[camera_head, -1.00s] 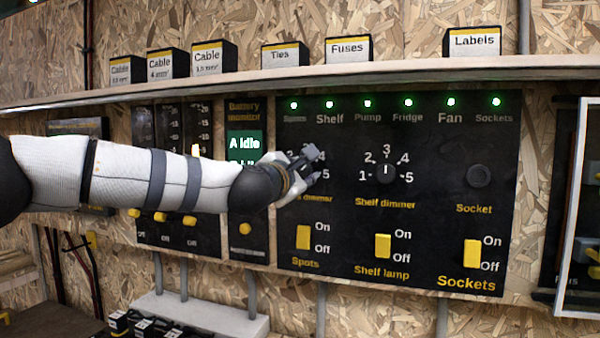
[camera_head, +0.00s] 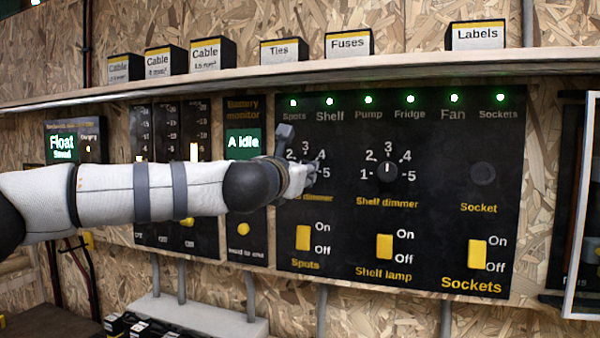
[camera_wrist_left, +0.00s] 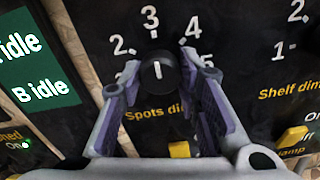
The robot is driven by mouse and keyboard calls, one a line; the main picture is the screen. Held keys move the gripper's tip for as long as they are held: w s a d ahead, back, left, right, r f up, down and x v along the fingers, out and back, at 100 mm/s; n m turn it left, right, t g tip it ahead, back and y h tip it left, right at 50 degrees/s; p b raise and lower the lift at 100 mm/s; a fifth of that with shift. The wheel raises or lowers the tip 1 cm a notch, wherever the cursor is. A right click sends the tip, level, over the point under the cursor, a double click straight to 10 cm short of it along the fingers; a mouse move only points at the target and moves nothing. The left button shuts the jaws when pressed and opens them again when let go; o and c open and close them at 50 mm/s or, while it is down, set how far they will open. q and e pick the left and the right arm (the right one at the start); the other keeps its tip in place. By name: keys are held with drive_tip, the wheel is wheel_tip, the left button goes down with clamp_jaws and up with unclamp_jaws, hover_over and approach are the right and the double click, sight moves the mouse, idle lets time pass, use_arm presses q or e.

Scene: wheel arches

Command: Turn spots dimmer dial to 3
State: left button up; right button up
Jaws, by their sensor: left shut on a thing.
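The spots dimmer dial (camera_wrist_left: 158,72) is a round black knob with a white mark, set among white numbers above the "Spots dimmer" label. In the left wrist view its mark points up, close to the 3 (camera_wrist_left: 150,17). My left gripper (camera_wrist_left: 161,84) has a finger on each side of the knob and is shut on it. In the head view my left gripper (camera_head: 300,155) covers the knob and part of its scale. My right gripper is not in view.
The shelf dimmer dial (camera_head: 387,171) is to the right, its mark up towards 3. The yellow Spots switch (camera_head: 303,238) and shelf lamp switch (camera_head: 384,246) sit below. A wooden shelf (camera_head: 400,70) with labelled boxes juts out above the panel.

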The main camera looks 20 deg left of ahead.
use_arm(q)
drive_tip(key=shift+f, duration=0.1)
idle(0.5)
drive_tip(key=o, duration=1.1)
drive_tip(key=shift+o, duration=0.2)
drive_tip(key=s, duration=1.2)
drive_tip(key=shift+a, duration=0.2)
